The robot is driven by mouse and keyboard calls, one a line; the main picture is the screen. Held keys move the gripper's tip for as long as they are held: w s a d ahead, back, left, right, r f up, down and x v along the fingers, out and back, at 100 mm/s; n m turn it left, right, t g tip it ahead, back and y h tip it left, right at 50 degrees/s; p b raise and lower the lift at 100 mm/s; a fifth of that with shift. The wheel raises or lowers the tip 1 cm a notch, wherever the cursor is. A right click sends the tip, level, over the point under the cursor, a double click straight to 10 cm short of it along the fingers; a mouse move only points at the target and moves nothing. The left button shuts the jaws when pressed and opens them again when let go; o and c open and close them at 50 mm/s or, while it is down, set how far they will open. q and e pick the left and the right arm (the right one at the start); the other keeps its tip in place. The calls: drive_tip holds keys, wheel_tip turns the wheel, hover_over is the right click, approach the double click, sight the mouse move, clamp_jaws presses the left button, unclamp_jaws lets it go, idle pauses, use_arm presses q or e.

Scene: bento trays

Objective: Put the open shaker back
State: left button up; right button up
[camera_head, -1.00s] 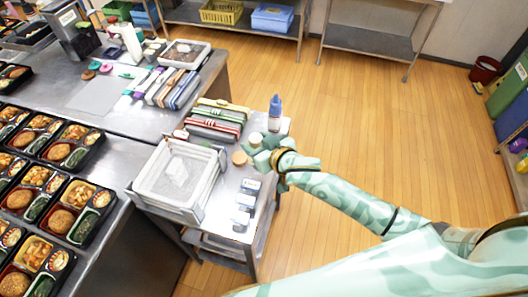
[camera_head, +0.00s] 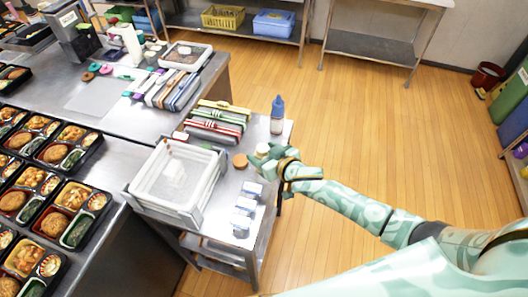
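A small cream-topped shaker (camera_head: 262,149) stands out at the fingers of my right gripper (camera_head: 262,159), over the right side of the small steel cart (camera_head: 222,226). The gripper appears shut around it; the fingers hide its lower part, so I cannot tell whether it touches the cart top. A round orange-brown disc (camera_head: 240,161), perhaps a lid, lies just left of the gripper. A bottle with a blue cap (camera_head: 277,116) stands upright behind the gripper. My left gripper is not in view.
A white tray (camera_head: 143,191) fills the cart's left side. Small blue-and-white boxes (camera_head: 244,207) line its front right. Banded bundles (camera_head: 213,127) lie at its back. Filled bento trays (camera_head: 86,226) cover the left counter. The wooden floor is clear right of the cart.

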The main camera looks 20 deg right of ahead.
drive_tip(key=shift+o, duration=0.3)
drive_tip(key=shift+r, duration=0.2)
drive_tip(key=shift+s+d+r, duration=0.1)
drive_tip(key=shift+s, duration=0.2)
drive_tip(key=p+v, duration=0.3)
drive_tip(key=v, duration=0.8)
drive_tip(key=s+d+f+g+h, duration=0.1)
drive_tip(key=s+d+f+g, duration=0.15)
drive_tip(key=s+f, duration=0.4)
drive_tip(key=s+d+f+g+h, duration=0.1)
drive_tip(key=s+d+f+h, duration=0.15)
drive_tip(key=f, duration=0.75)
drive_tip(key=s+d+f+g, duration=0.25)
drive_tip(key=s+f, duration=0.25)
drive_tip(key=f, duration=0.3)
drive_tip(key=s+f+g, duration=0.2)
drive_tip(key=s+f, duration=0.3)
drive_tip(key=s, duration=0.7)
drive_tip(key=s+a+f+g, duration=0.1)
drive_tip(key=s+f+g, duration=0.2)
drive_tip(key=s, duration=1)
wheel_tip(320, 180, down, 3)
drive_tip(key=shift+f+h, duration=0.15)
drive_tip(key=shift+h, duration=0.2)
